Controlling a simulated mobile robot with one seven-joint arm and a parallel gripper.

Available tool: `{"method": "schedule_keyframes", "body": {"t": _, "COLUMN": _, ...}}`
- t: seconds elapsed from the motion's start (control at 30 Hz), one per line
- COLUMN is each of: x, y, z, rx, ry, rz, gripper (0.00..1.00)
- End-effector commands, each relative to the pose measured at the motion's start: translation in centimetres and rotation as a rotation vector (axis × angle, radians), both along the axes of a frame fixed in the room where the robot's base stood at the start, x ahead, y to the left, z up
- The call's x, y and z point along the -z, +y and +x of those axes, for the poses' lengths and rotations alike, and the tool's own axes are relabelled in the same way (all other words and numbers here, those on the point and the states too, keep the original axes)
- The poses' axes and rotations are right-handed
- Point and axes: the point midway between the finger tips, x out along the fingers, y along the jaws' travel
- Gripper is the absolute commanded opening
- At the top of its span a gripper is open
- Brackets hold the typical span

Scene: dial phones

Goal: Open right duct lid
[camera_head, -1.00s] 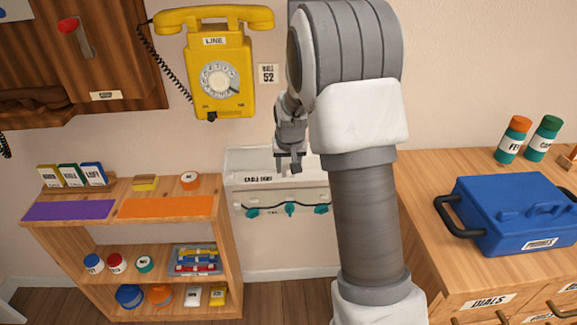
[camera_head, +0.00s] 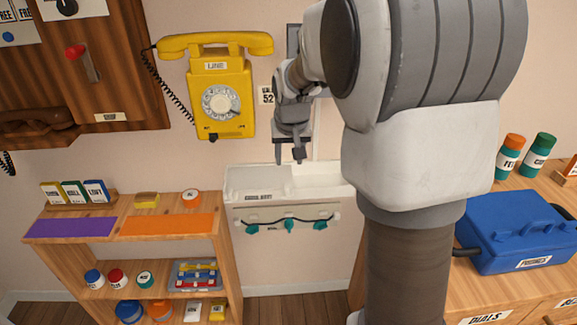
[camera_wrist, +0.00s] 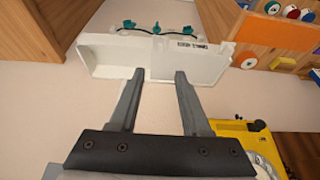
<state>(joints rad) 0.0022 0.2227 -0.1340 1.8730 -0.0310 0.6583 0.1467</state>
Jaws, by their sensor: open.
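A white, open-topped box (camera_head: 240,185) with a cable-duct label is on the wall below the yellow phone in the head view. It also shows, inverted, in the wrist view (camera_wrist: 105,58), with a divider inside. My gripper (camera_head: 289,157) is open and empty, just above the box's back edge in the head view. In the wrist view my gripper (camera_wrist: 156,76) has its two fingers apart, pointing at the box's near edge, with nothing between them. A grey and white vertical panel (camera_head: 293,40) on the wall is mostly hidden behind my arm. I cannot tell which part is the right lid.
The yellow phone (camera_head: 221,95) hangs left of my gripper. A shelf unit (camera_head: 215,250) with small items stands at the lower left. A wooden cabinet with a blue toolbox (camera_head: 515,235) is at the right.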

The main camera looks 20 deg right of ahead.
Motion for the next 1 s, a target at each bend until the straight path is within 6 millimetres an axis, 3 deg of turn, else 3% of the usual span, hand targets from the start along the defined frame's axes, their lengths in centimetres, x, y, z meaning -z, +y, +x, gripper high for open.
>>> {"method": "schedule_keyframes", "body": {"t": 0.2, "x": -2.4, "y": 0.3, "z": -0.9, "rx": 0.001, "ry": 0.001, "rz": 0.001, "gripper": 0.47}}
{"method": "schedule_keyframes", "body": {"t": 0.77, "x": -2.8, "y": 0.3, "z": -1.2, "rx": 0.000, "ry": 0.000, "rz": 0.001, "gripper": 0.47}}
{"method": "schedule_keyframes", "body": {"t": 0.87, "x": -4.0, "y": 0.6, "z": -2.0, "rx": -0.008, "ry": -0.006, "rz": 0.004, "gripper": 0.47}}
{"method": "schedule_keyframes", "body": {"t": 1.0, "x": -7.2, "y": 1.6, "z": -4.8, "rx": -0.032, "ry": -0.018, "rz": 0.013, "gripper": 0.47}}
